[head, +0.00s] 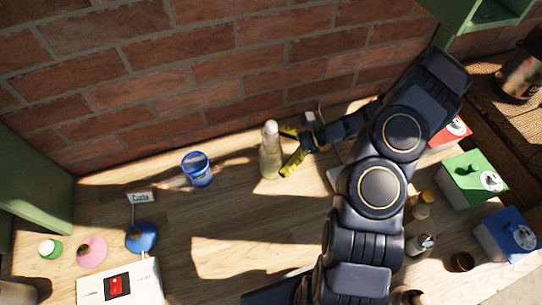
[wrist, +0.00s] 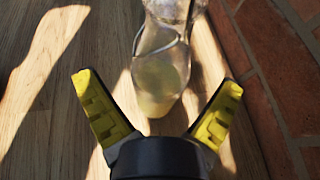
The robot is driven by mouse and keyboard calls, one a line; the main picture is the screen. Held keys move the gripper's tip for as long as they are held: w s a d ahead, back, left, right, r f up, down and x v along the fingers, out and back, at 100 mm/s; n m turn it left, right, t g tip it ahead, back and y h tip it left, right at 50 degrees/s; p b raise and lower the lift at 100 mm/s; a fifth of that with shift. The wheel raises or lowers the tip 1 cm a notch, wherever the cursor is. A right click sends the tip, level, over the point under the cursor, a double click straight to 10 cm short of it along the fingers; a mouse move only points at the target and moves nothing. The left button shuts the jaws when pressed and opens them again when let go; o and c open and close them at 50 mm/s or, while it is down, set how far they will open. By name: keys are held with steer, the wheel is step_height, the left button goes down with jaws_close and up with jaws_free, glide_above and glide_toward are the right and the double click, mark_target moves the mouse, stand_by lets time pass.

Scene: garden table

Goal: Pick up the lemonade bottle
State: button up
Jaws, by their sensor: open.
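The lemonade bottle (head: 270,152) is clear glass with pale yellow liquid and a light cap, and stands upright on the wooden table near the brick wall. In the wrist view its lower part (wrist: 160,75) shows ahead of and between my fingers, with its top cut off by the frame. My gripper (head: 290,148) has yellow fingertips and is to the right of the bottle, close to it. My gripper also shows in the wrist view (wrist: 158,100), with its fingers spread wide and nothing held. Whether a fingertip touches the bottle I cannot tell.
A blue cup (head: 198,170) stands left of the bottle. A sign on a blue base (head: 141,238), a pink item (head: 91,251) and a green jar (head: 50,248) are farther left. Green (head: 470,180) and blue (head: 507,235) boxes stand right. The brick wall (head: 180,75) is close behind.

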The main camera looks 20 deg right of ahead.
steer(key=shift+x, duration=0.8)
steer(key=shift+d, duration=0.1)
steer(key=c, duration=1.2)
steer(key=shift+r, duration=0.25)
